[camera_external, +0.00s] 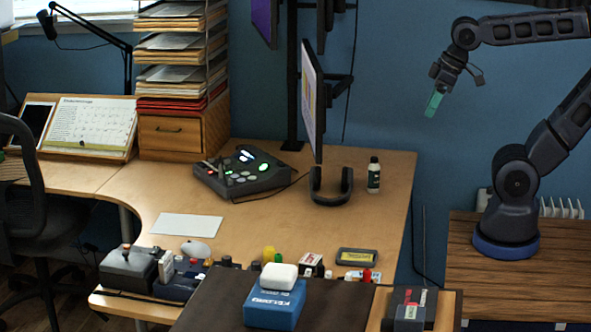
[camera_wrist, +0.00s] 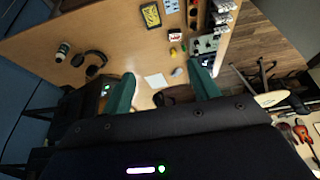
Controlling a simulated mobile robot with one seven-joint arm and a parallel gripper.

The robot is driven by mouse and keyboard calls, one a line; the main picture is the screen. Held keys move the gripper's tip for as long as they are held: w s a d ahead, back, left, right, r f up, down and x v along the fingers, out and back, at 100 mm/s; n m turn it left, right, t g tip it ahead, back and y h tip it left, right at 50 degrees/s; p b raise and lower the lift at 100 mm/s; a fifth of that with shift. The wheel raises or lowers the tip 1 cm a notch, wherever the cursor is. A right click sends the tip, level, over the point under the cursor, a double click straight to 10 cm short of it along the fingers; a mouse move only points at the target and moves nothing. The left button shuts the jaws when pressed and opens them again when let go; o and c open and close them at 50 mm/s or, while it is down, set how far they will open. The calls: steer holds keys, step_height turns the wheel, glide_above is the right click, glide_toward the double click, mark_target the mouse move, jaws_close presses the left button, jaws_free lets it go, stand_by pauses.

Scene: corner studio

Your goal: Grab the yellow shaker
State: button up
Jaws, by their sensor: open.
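The yellow shaker (camera_external: 269,254) is a small yellow object near the front edge of the wooden desk, behind a white item on a blue box and beside a small green object. In the wrist view a small yellow object (camera_wrist: 172,52), which looks like the shaker, lies past my fingertips; it is too small to show detail. My gripper (camera_external: 434,103) has teal fingers and hangs in the air at the upper right, far above and to the right of the shaker. In the wrist view my gripper (camera_wrist: 162,78) is open with nothing between the fingers.
The desk (camera_external: 380,205) holds a black-capped bottle (camera_external: 374,175), headphones (camera_external: 331,186), a console (camera_external: 242,172), and a yellow-faced box (camera_external: 357,257). The blue box (camera_external: 274,305) is in front of the shaker. The right of the desk is mostly clear.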

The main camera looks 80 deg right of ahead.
steer(key=m+g+h, duration=0.1)
steer(key=m+g, duration=0.2)
steer(key=m, duration=0.5)
glide_above(270, 246)
steer(key=s+a, duration=0.1)
step_height(270, 246, down, 34)
steer(key=shift+w+d+f, duration=0.15)
steer(key=shift+w+f, duration=0.05)
steer(key=shift+f, duration=1.65)
steer(key=shift+w+d+f, duration=0.15)
steer(key=shift+d+f, duration=0.05)
steer(key=shift+f, duration=1.65)
steer(key=shift+w+d+f, duration=0.15)
steer(key=shift+w+f, duration=0.05)
steer(key=shift+f, duration=1.65)
steer(key=c, duration=1.1)
steer(key=shift+o, duration=0.2)
steer(key=shift+r, duration=0.1)
